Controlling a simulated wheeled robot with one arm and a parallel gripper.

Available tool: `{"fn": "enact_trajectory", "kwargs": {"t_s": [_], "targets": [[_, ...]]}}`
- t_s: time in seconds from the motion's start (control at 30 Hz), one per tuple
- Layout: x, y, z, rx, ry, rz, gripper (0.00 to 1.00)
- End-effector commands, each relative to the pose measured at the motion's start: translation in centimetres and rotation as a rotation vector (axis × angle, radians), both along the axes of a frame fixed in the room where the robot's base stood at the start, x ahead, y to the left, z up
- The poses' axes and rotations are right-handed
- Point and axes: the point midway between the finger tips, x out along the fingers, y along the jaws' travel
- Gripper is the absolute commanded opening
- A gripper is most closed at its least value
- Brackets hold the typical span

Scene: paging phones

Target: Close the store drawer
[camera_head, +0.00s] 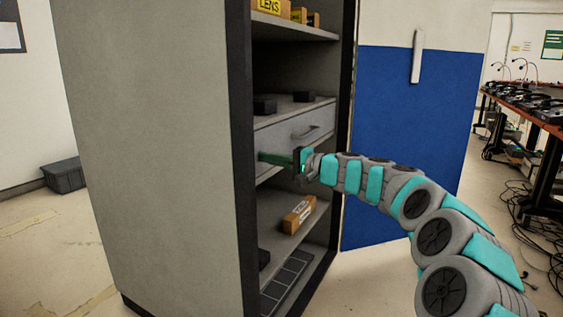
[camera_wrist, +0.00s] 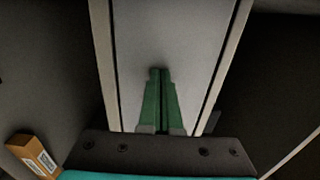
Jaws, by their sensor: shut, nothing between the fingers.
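In the wrist view the shut fingers (camera_wrist: 160,72) point at a grey panel (camera_wrist: 175,40) with pale edges, probably the drawer front. Contact cannot be made out.
An orange-brown box (camera_head: 299,215) is on the shelf below, also in the wrist view (camera_wrist: 33,155). The blue-and-white cabinet door (camera_head: 405,140) stands open at right. Cables (camera_head: 540,235) lie on the floor by the desks.

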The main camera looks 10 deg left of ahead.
Motion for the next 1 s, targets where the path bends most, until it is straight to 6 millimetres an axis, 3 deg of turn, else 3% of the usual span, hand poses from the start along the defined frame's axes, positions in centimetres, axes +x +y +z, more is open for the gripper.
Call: {"fn": "enact_trajectory", "kwargs": {"t_s": [0.67, 0.83, 1.0], "targets": [[0.1, 0.4, 0.1, 0.003, -0.001, -0.002, 0.0], [-0.4, -1.8, 0.1, 0.004, -0.002, -0.003, 0.0], [-1.4, -5.4, 0.3, 0.007, -0.002, -0.007, 0.0]]}}
